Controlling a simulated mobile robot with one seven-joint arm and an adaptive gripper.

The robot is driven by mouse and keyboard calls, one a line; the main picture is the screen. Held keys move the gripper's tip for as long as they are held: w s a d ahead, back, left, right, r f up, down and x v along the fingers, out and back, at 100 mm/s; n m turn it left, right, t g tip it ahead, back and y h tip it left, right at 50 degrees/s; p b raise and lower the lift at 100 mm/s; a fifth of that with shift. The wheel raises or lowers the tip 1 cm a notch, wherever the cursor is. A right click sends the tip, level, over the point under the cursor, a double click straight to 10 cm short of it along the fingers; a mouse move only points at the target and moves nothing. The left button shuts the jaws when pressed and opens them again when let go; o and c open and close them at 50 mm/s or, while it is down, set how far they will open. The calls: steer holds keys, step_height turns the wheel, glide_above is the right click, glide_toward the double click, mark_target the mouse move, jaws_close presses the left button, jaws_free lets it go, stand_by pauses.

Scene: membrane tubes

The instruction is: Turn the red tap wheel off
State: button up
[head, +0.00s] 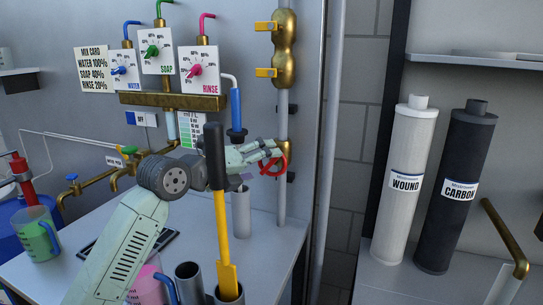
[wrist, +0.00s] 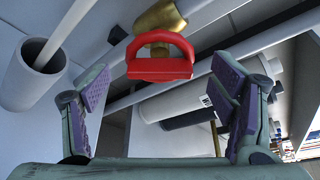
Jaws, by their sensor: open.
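The red tap wheel (head: 284,164) sits on a brass valve at the vertical pipe in the head view, and my gripper partly covers it. In the wrist view the wheel (wrist: 160,70) shows as a red loop with a flat lower bar, below its brass body (wrist: 160,17). My gripper (head: 268,152) is open and empty at the wheel in the head view. In the wrist view its two purple-padded fingers (wrist: 160,90) stand wide apart, left and right of the wheel in the picture. No contact shows, and I cannot tell how deep the wheel lies between them.
A yellow-shafted tool with a black handle (head: 215,155) stands upright in a grey tube, close to my arm. A grey cylinder (head: 241,213) stands below my gripper. WOUND (head: 404,150) and CARBON (head: 460,165) cartridges stand on the right shelf.

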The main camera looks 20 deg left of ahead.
mark_target(268, 163)
steer(key=p+x, duration=0.1)
steer(key=x, duration=0.4)
steer(key=shift+a, duration=0.1)
steer(key=c, duration=1)
